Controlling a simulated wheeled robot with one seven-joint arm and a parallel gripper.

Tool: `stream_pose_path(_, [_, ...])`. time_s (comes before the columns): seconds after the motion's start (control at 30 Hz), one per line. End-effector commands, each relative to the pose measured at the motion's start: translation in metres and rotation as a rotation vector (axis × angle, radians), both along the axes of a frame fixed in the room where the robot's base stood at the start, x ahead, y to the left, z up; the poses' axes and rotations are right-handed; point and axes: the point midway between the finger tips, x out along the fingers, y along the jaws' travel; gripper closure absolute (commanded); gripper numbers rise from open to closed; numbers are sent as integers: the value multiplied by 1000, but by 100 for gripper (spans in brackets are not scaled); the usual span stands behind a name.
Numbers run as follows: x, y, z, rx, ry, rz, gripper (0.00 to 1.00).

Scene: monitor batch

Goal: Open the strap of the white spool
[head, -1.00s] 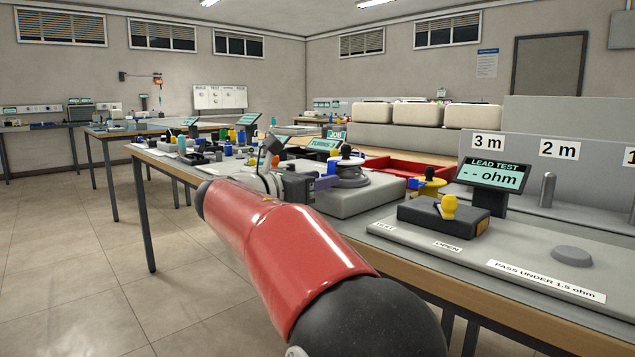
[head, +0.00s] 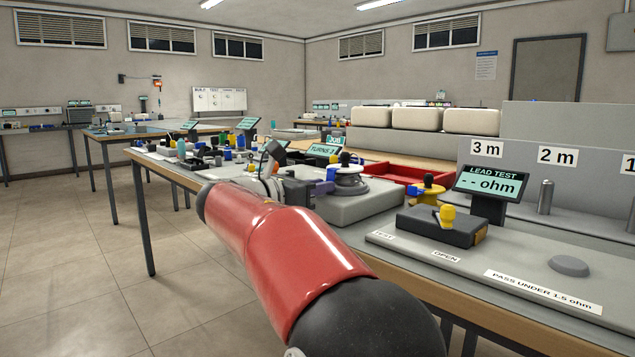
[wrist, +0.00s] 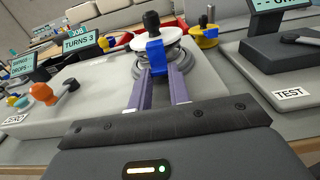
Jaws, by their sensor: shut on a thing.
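The white spool (wrist: 172,37) sits on a round grey winding base, with a black knob (wrist: 151,20) standing upright at its middle. In the head view the white spool (head: 351,188) is small and partly behind my gripper. The blue strap (wrist: 156,55) crosses the near rim of the spool. My gripper (wrist: 158,75) reaches in from the near side, its two purple fingers shut on the blue strap. The finger contact is small in the picture. My gripper also shows in the head view (head: 322,187), where my red arm leads to it.
A grey winder block (wrist: 85,88) carries the spool, with an orange-knobbed crank (wrist: 44,93) at left. A yellow spool (wrist: 204,38) lies behind right. The lead test unit (head: 440,224) and red tray (head: 385,173) stand nearby. The floor at left is clear.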

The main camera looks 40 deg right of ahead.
Motion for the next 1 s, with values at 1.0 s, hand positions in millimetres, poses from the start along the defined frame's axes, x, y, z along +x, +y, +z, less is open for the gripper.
stream_pose_path(1.0, [1,7,37,806,60,4,100])
